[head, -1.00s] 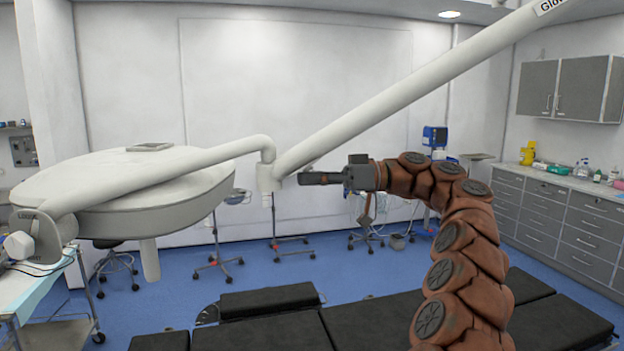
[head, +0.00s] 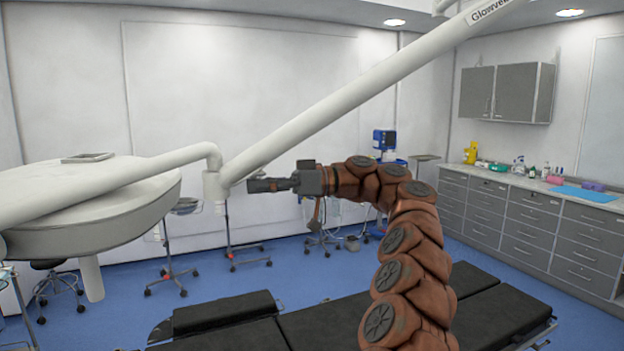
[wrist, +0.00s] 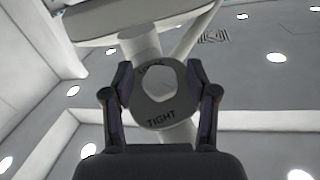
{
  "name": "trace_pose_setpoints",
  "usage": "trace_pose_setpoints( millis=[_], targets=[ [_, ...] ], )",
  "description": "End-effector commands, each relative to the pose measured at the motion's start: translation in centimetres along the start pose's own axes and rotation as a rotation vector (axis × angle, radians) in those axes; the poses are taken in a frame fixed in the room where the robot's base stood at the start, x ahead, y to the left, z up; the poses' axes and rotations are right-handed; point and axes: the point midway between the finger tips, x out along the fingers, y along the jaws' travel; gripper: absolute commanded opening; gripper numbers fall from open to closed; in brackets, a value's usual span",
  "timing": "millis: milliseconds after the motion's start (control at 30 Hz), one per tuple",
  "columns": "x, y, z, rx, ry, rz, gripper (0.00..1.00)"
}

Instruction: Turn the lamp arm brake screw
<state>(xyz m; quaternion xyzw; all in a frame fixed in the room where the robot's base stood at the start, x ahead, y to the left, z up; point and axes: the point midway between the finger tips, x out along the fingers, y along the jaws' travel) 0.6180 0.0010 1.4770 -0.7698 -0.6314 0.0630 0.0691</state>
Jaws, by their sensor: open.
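The lamp arm joint (head: 215,187) is a white upright cylinder where the lamp's arm meets the long sloping arm (head: 350,103). In the wrist view a round grey plate (wrist: 160,117) reads "TIGHT" at its bottom, with fainter lettering at its top. A pale, angular screw head (wrist: 157,82) shows in its middle. My gripper (head: 250,186) points left at the joint, just to its right. In the wrist view my gripper (wrist: 159,78) is open, its fingers on the left and right of the plate. Whether the fingers touch anything cannot be told.
The large white lamp head (head: 95,205) hangs at the left. The black operating table (head: 330,322) lies below my arm. Wheeled stands (head: 170,260) are behind on the blue floor. Grey cabinets (head: 520,220) line the right wall.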

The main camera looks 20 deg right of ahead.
Motion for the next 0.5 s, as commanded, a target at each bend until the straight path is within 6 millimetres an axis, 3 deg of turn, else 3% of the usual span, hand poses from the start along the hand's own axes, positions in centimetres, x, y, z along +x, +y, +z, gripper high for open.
trace_pose_setpoints(
  millis=[500],
  targets=[
    [0.04,-0.09,-0.1,-0.054,0.004,0.09,0.58]
  ],
)
